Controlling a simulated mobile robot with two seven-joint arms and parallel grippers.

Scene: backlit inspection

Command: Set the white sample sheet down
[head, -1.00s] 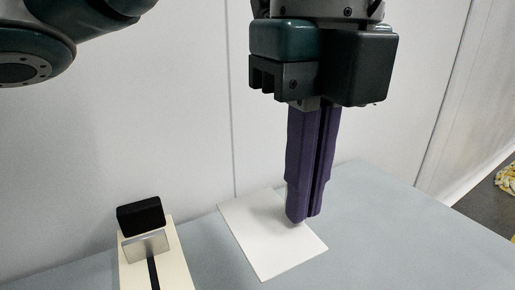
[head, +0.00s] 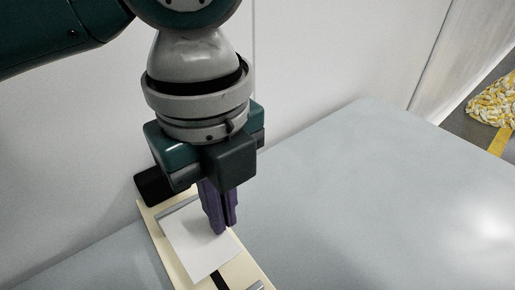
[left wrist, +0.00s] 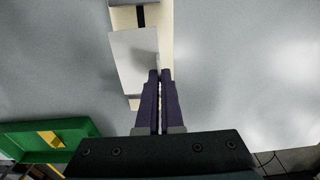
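The white sample sheet (head: 199,246) lies over the cream board (head: 172,257), covering much of its middle; it also shows in the left wrist view (left wrist: 130,62). My left gripper (head: 220,230) has its purple fingers pointing down, closed together at the sheet's right edge and pinching it. In the left wrist view the fingertips (left wrist: 160,73) meet at that edge. I cannot tell whether the sheet touches the board or hangs just above it. My right gripper is not in view.
A black block (head: 152,186) stands at the board's far end. The grey table (head: 350,200) is clear to the right. A green tray with a yellow piece (left wrist: 45,138) shows at lower left in the wrist view. A pale wall (head: 320,50) stands behind.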

